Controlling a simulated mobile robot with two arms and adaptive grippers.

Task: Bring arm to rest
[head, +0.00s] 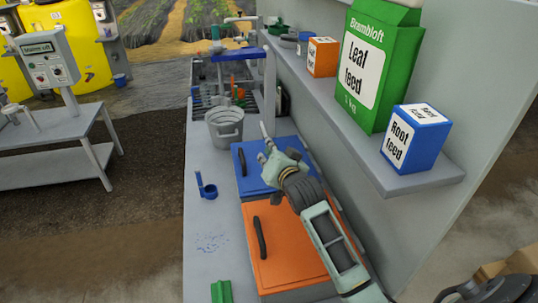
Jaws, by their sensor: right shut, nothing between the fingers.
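My right gripper (267,150) is above the blue lid (250,181) on the grey bench, near its far right part. Its fingers are shut with nothing held, and they point away from me toward the far end of the bench. My right arm comes in from the bottom right and passes over the orange lid (285,240). I cannot tell how high the gripper is above the blue lid. My left gripper is not in view.
A shelf (420,180) on the right holds the green leaf feed bag (378,70), blue root feed box (413,137) and orange box (322,57). A grey bucket (224,128), blue scoop-like cup (208,190) and green block (221,291) stand on the bench (208,225).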

